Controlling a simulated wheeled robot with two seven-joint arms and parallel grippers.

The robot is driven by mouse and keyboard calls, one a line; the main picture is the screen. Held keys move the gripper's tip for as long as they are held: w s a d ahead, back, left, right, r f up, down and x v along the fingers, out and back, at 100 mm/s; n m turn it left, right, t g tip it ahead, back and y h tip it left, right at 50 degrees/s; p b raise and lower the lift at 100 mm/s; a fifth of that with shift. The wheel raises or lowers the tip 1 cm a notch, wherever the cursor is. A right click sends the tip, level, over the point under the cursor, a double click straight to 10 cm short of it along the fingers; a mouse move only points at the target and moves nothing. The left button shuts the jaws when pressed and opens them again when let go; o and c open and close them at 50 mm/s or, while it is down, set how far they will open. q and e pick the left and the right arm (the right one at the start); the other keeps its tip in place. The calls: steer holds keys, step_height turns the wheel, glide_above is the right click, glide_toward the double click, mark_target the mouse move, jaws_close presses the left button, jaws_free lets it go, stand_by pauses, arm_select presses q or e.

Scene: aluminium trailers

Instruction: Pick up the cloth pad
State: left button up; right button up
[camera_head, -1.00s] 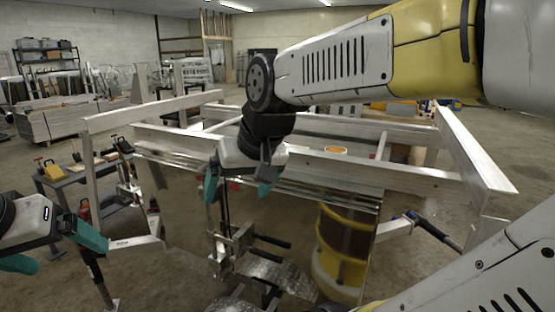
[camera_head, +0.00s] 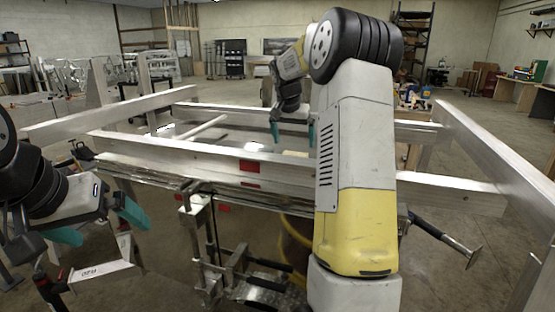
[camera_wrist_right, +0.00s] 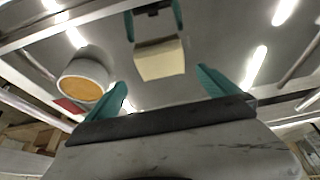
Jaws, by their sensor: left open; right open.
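The cloth pad is a cream, block-like piece (camera_wrist_right: 160,60) lying on a shiny metal sheet in the right wrist view. In the head view, a pale patch that looks like the pad (camera_head: 296,153) shows just behind the front rail. My right gripper (camera_head: 293,134) is open and empty above the sheet, behind that rail. In the right wrist view its teal fingers (camera_wrist_right: 163,90) are spread wide, with the pad between and beyond them, apart from both. My left gripper (camera_head: 100,225) is open and empty at the left, in front of the frame.
A white round container with an orange top (camera_wrist_right: 82,80) stands left of the pad in the right wrist view. Aluminium rails (camera_head: 200,155) border the sheet. Clamps (camera_head: 215,245) stand in front. My right arm hides part of the frame.

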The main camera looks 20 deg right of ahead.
mark_target(294, 152)
steer(key=x, duration=0.6)
steer(key=shift+a+f, duration=0.15)
steer(key=shift+f, duration=0.1)
steer(key=shift+c, duration=0.4)
steer(key=c, duration=1.1)
